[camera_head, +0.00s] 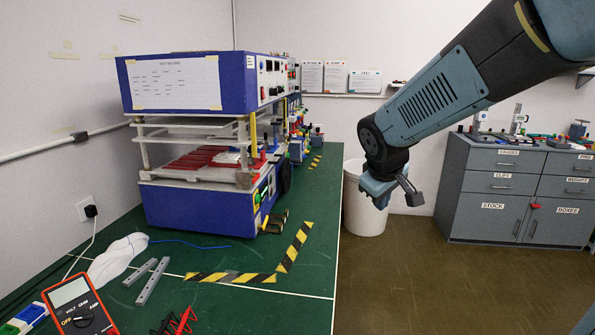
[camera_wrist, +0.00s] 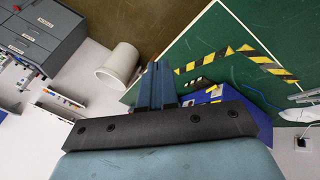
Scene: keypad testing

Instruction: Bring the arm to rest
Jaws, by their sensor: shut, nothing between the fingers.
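My arm reaches in from the upper right in the head view and bends down at the wrist. My gripper (camera_head: 393,196) hangs in the air past the right edge of the green bench, in front of the white bin. In the wrist view my gripper's fingers (camera_wrist: 157,84) stand close together, shut with nothing between them. The gripper touches nothing that I can see.
The green bench (camera_head: 205,262) holds a blue test machine (camera_head: 185,205), hazard tape (camera_head: 232,277), two metal bars (camera_head: 150,281) and an orange multimeter (camera_head: 80,307). A white bin (camera_head: 363,215) stands behind my gripper. A grey cabinet (camera_head: 513,190) is at right; brown floor between is clear.

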